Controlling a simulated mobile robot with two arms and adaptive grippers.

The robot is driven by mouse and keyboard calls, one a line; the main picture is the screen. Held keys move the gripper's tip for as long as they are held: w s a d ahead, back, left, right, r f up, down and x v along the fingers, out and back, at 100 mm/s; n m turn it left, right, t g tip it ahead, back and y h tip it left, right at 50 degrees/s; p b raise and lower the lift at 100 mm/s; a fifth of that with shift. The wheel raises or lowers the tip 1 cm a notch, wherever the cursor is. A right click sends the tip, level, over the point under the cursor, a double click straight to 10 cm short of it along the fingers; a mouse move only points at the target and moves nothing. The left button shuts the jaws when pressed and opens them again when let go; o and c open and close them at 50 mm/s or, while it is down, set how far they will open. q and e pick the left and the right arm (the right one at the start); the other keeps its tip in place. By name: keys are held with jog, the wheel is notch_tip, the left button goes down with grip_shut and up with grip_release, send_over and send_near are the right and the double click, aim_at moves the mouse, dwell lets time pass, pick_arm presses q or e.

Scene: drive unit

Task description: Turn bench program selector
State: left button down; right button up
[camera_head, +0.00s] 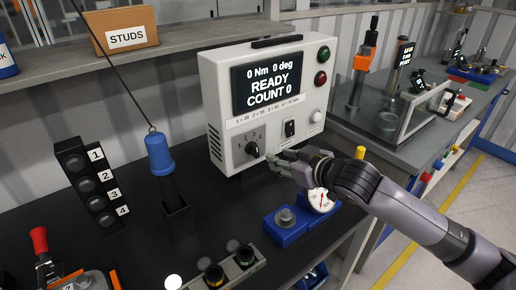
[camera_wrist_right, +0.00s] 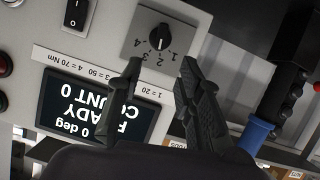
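The bench program selector is a round black knob (camera_head: 252,150) on a grey plate at the lower front of the pale controller box (camera_head: 213,100). Small numbers sit around it. The wrist view shows the knob (camera_wrist_right: 159,37) upside down, with a white mark on it and numbers 1 to 4; I cannot tell surely which number it points at. My right gripper (camera_head: 272,162) is just right of the knob in the head view. In the wrist view its two fingers (camera_wrist_right: 161,65) are apart, short of the knob, with nothing between them. My left gripper is not in view.
The display (camera_head: 268,82) reads "0 Nm 0 deg READY COUNT 0". A black rocker switch (camera_head: 290,128) is right of the knob. A blue hanging tool (camera_head: 160,155) stands left of the box.

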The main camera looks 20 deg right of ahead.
aim_at(257, 151)
jog(key=p+x, duration=0.1)
jog(key=x, duration=1.1)
jog(key=shift+a+p, duration=0.1)
jog(key=shift+p, duration=0.25)
jog(key=shift+c, duration=0.2)
grip_shut()
